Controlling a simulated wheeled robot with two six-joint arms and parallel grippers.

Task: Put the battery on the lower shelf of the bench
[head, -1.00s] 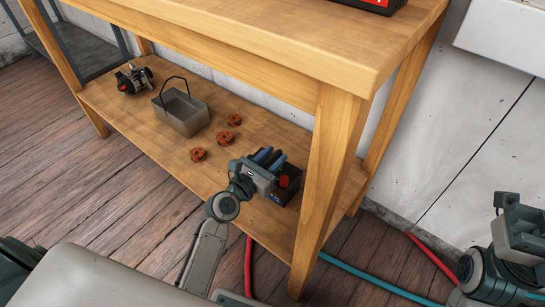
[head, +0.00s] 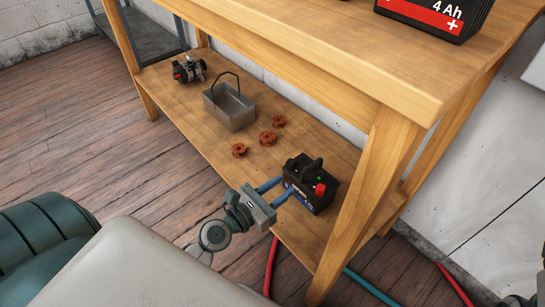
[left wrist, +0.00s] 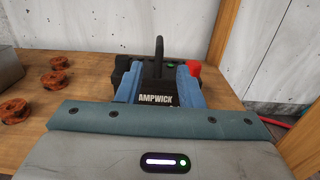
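A black battery (head: 315,187) with a carry handle and a red terminal cap stands upright on the right part of the bench's lower shelf (head: 195,115). It also shows in the left wrist view (left wrist: 158,90), labelled AMPWICK. My left gripper (head: 287,186) is open, its two blue fingers apart at the near side of the battery. In the left wrist view the fingers (left wrist: 159,72) flank the label and handle; I cannot tell whether they touch the battery. Only a sliver of my right arm's end (head: 517,300) shows at the bottom right corner; its fingers are not visible.
Beside the battery lie three copper-brown parts (head: 267,138), a grey metal basket (head: 228,112) and an alternator (head: 188,68). A front bench leg (head: 375,190) stands right of the battery. A black-and-red 4 Ah block (head: 430,14) sits on the bench top. Hoses run along the floor.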

